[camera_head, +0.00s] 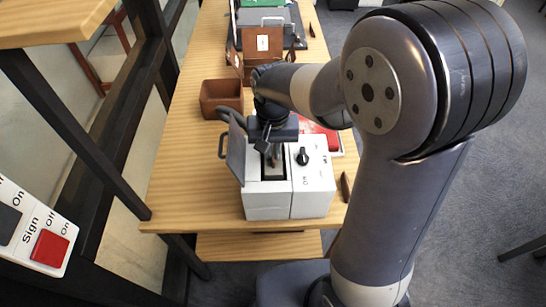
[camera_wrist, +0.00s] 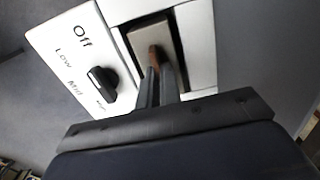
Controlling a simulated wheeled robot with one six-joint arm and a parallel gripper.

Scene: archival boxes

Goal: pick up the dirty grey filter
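The filter (camera_wrist: 146,36), a flat grey-beige piece with a brown tab (camera_wrist: 154,52), sits in the dark slot of a white machine (camera_head: 313,188). In the head view only a small part of it shows, under my gripper. My gripper (camera_wrist: 159,70) points down into the slot. Its two narrow fingers are close together at the tab, one on each side. I cannot tell whether they press on it. The machine's grey lid (camera_head: 236,150) stands open at the left of the slot.
The machine has a black knob (camera_head: 302,156) beside the slot, marked Off and Low in the wrist view. A brown open box (camera_head: 221,98) stands behind it on the wooden table (camera_head: 188,165). A red item (camera_head: 333,140) lies behind the machine. A switch panel (camera_head: 22,238) is at the lower left.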

